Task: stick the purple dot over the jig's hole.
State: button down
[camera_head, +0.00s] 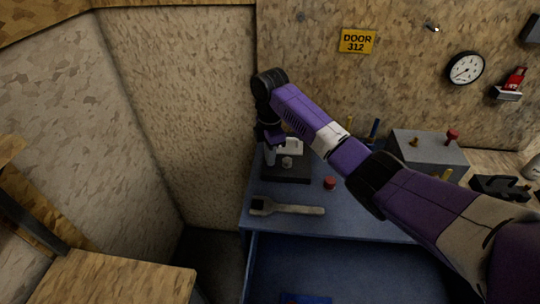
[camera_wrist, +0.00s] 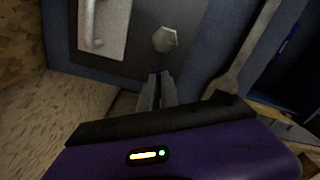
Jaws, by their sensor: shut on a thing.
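My gripper (camera_wrist: 161,80) points down at a dark flat base (camera_wrist: 130,66) that may be the jig. Its fingers are close together on a thing too small or hidden to make out. In the head view my gripper (camera_head: 269,155) is at the left end of the blue bench, over the left part of the dark base (camera_head: 287,180). A light plate with a pale handle (camera_wrist: 103,28) and a grey hexagonal knob (camera_wrist: 165,40) sit on the base, ahead of the fingertips. I cannot make out the purple dot or a hole in either view.
A brush with a pale handle (camera_head: 290,209) lies near the front edge of the blue bench (camera_head: 345,228). A red knob (camera_head: 329,182) stands right of the base. A grey box (camera_head: 430,150) with knobs is farther right. A board wall is close on the left.

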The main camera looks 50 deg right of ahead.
jog(key=shift+f, duration=0.45)
dwell(0.3)
jog(key=c, duration=1.5)
grip_release()
jog(key=shift+r+b, duration=0.65)
jog(key=shift+r, duration=3.3)
